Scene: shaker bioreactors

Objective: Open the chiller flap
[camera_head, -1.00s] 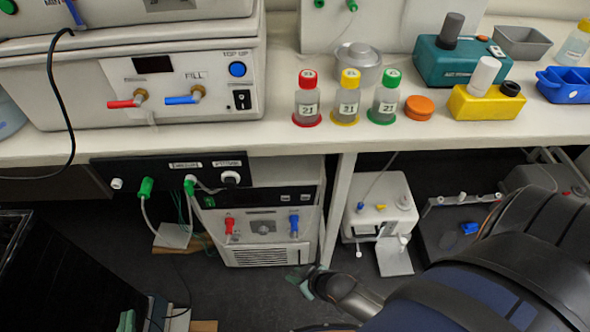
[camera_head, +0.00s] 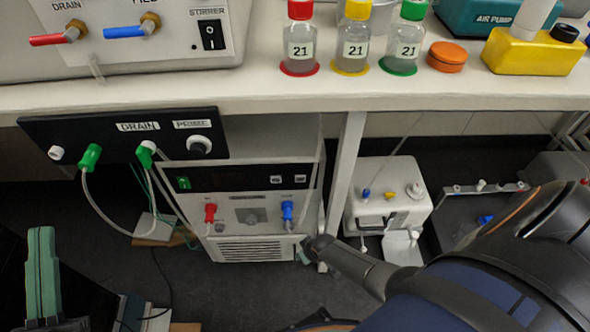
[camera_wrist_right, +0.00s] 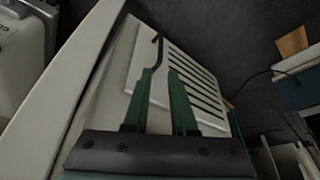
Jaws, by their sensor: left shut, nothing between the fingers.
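The chiller (camera_head: 250,195) is the white unit under the bench, with a red and a blue tap on its front. Its slotted flap (camera_head: 250,250) is low on the front and looks flush. My right gripper (camera_head: 305,248) is at the chiller's lower right corner, small and partly hidden. In the right wrist view its two green fingers (camera_wrist_right: 162,98) are apart, in front of the slotted flap (camera_wrist_right: 190,75). A thin black bent piece (camera_wrist_right: 158,52) shows by the left fingertip; I cannot tell whether they touch. My left gripper (camera_head: 42,268) is shut and empty at far left, pointing up.
The bench top (camera_head: 200,97) overhangs the chiller, and a white bench leg (camera_head: 345,185) stands just right of it. A black drain panel (camera_head: 120,140) with hoses hangs at upper left. A white device (camera_head: 385,195) sits right of the leg. The dark floor in front is mostly clear.

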